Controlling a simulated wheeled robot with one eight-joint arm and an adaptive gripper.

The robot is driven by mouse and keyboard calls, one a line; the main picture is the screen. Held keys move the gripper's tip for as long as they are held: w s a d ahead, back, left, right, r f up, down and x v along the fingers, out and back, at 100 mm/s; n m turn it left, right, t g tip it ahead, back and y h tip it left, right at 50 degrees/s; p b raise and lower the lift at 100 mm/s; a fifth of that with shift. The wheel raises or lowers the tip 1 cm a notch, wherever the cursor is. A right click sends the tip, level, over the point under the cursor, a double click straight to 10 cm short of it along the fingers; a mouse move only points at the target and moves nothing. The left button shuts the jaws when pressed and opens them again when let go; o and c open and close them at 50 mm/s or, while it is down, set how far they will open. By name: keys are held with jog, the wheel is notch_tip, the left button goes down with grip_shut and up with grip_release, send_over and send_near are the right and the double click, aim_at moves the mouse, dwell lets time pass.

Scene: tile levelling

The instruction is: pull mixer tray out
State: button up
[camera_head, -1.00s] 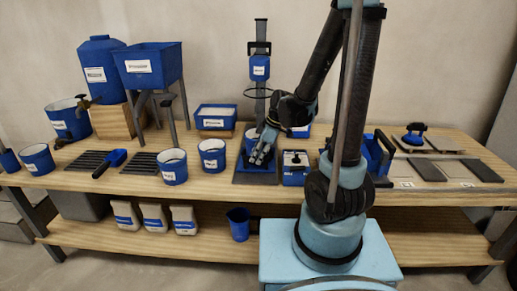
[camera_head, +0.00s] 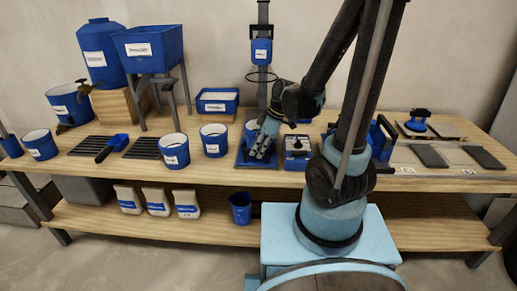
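The mixer (camera_head: 262,50) is a tall dark stand with a blue labelled head and a dark ring below it, on the bench's back middle. At its foot is a low blue-edged tray (camera_head: 243,161), partly covered by my gripper. My gripper (camera_head: 260,152) points down over the tray's front part, close to it or touching it; I cannot tell which. A blue bucket (camera_head: 250,127) stands behind my gripper, mostly hidden. The fingers are too small to show whether they are open or shut.
Labelled buckets (camera_head: 214,140) stand left of the tray, and a blue box (camera_head: 297,147) stands close on its right. A blue hopper (camera_head: 150,48) is at the back left. Tiles (camera_head: 430,155) lie at the right. The bench's front edge has a narrow clear strip.

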jog(key=shift+r, duration=0.1)
jog(key=v, duration=1.1)
jog(key=shift+d+r, duration=0.25)
jog(key=shift+r, duration=0.05)
dwell(0.3)
jog(key=s+d+f+m+t+h, duration=0.1)
jog(key=s+d+f+m+h, duration=0.1)
jog(key=s+d+m, duration=0.3)
jog(key=s+d+f+m+t+h, duration=0.1)
jog(key=s+d+m, duration=0.4)
jog(key=d+m, duration=0.7)
notch_tip(320, 180, down, 2)
jog(key=shift+s+f+h, duration=0.2)
jog(key=shift+s+h, duration=0.1)
jog(key=shift+h, duration=0.4)
jog(key=shift+w+f, duration=0.2)
jog(key=shift+w, duration=0.2)
